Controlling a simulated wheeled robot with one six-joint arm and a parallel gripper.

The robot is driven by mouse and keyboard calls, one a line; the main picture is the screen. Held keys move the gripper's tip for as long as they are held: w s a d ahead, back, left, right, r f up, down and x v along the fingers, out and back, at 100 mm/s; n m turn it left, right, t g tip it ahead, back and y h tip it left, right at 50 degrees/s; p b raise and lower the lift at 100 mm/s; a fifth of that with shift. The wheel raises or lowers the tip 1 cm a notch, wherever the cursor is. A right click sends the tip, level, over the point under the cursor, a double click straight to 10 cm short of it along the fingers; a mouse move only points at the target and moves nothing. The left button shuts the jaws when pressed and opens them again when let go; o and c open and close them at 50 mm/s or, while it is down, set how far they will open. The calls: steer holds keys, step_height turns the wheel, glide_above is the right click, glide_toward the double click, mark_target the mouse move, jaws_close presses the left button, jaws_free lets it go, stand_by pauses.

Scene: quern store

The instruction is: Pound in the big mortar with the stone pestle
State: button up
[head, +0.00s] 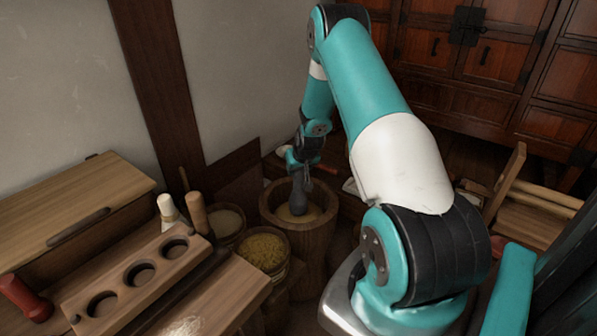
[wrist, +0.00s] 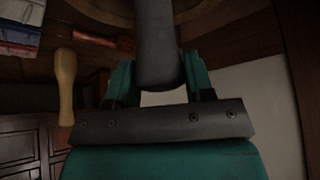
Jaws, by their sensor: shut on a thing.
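The big wooden mortar (head: 317,255) stands on the floor in the middle of the head view, with tan stuff inside. The dark grey stone pestle (head: 298,197) is upright, its lower end down inside the mortar's mouth. My gripper (head: 301,166) is above the mortar and shut on the pestle's upper part. In the wrist view the pestle (wrist: 156,40) runs up between the two teal fingers of my gripper (wrist: 160,80). A curved wooden rim, likely the mortar's (wrist: 108,10), shows at the top there. Whether the pestle touches the bottom is hidden.
Two tubs stand left of the mortar, one with yellow grain (head: 264,252) and one with paler stuff (head: 226,219). A wooden rack with round holes (head: 140,276) is at lower left. A red-handled tool (head: 26,298) lies beside it. Cabinets (head: 480,60) line the back.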

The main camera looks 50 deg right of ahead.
steer(key=shift+r, duration=0.65)
step_height(320, 180, up, 9)
steer(key=p, duration=0.6)
steer(key=shift+r+p, duration=0.2)
steer(key=shift+p, duration=0.15)
steer(key=shift+f, duration=0.1)
